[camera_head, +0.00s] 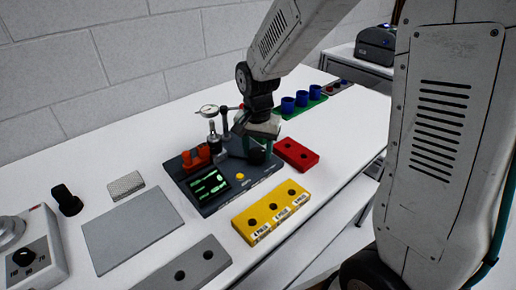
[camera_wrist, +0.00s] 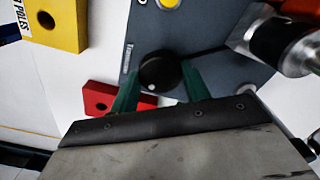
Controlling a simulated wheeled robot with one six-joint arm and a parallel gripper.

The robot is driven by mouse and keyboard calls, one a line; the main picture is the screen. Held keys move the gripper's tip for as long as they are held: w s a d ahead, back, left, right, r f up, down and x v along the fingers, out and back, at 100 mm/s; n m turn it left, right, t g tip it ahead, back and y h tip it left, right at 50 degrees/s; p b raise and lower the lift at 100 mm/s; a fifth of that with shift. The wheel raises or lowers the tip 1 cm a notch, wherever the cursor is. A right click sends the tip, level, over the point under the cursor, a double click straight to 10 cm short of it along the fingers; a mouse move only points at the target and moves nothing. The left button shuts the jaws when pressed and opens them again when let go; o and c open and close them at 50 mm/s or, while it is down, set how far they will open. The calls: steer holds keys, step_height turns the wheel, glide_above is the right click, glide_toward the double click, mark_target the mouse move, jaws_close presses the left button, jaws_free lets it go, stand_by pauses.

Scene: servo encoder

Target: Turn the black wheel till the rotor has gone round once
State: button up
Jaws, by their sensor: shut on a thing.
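The black wheel (camera_wrist: 160,72) sits on a dark grey base plate (camera_wrist: 215,55) in the wrist view, with a pale dot near its lower edge. My gripper (camera_wrist: 158,80) has its two green fingers on either side of the wheel, shut on it. In the head view my gripper (camera_head: 258,148) reaches down over the right part of the plate (camera_head: 208,202), and the wheel (camera_head: 256,157) shows dark between the fingers. A metal cylinder (camera_wrist: 283,40) stands close by in the wrist view. I cannot make out the rotor for certain.
A red block (camera_head: 296,154) lies close right, a yellow block (camera_head: 270,210) in front. A grey mat (camera_head: 130,228) lies left.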

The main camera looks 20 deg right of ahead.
mark_target(258, 153)
steer(key=o, duration=1)
step_height(258, 153, up, 8)
steer(key=shift+f, duration=0.1)
steer(key=shift+s+n, duration=0.15)
steer(key=shift+n, duration=0.35)
steer(key=shift+s+d+r+n+t, duration=0.25)
steer(key=shift+s+d+r+n, duration=0.65)
steer(key=shift+s, duration=3.1)
steer(key=shift+s+d+r+n+t, duration=0.25)
steer(key=shift+s+r+n, duration=1.25)
steer(key=shift+s, duration=2.45)
steer(key=shift+s+d+r+n+t, duration=0.2)
steer(key=shift+s+d+r+n, duration=0.7)
steer(key=shift+s, duration=3.1)
steer(key=shift+a+r+n, duration=0.3)
steer(key=shift+a, duration=0.05)
